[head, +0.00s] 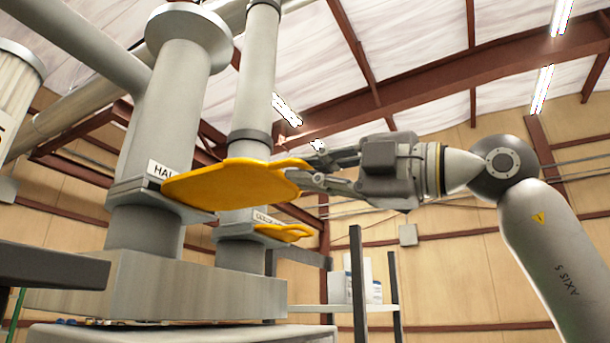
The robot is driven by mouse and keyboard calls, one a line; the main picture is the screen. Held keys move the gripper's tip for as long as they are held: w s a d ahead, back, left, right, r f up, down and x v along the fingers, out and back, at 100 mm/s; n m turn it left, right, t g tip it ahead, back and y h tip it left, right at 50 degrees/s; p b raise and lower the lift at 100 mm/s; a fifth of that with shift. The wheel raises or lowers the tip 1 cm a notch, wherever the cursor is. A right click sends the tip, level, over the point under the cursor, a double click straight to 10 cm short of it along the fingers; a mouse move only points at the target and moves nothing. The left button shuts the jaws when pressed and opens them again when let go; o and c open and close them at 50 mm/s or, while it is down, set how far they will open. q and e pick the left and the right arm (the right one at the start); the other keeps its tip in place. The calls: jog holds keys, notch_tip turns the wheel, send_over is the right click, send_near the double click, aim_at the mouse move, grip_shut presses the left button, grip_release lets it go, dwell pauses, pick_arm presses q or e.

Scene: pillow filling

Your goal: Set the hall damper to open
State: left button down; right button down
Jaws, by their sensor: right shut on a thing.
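The hall damper is a flat yellow slide plate (225,185) in the slot collar of the wide grey pipe (172,105) at left. A white label (163,171) beginning "HAL" sits on that collar. Much of the plate sticks out to the right of the collar; its left end is hidden there. My right gripper (308,172) comes in from the right and is shut on the looped handle at the plate's right end. My left gripper is not in view.
A narrower grey pipe (252,95) stands behind the plate. A second yellow damper handle (285,232) shows on its collar below, mostly pushed in, its label partly covered. A dark shelf frame (358,275) with white boxes stands behind at lower middle.

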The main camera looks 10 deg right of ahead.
jog(key=shift+f, duration=0.1)
jog(key=c, duration=1.9)
grip_release()
jog(key=o, duration=0.4)
jog(key=shift+d, duration=0.3)
jog(key=shift+a, duration=0.1)
jog(key=v, duration=1.2)
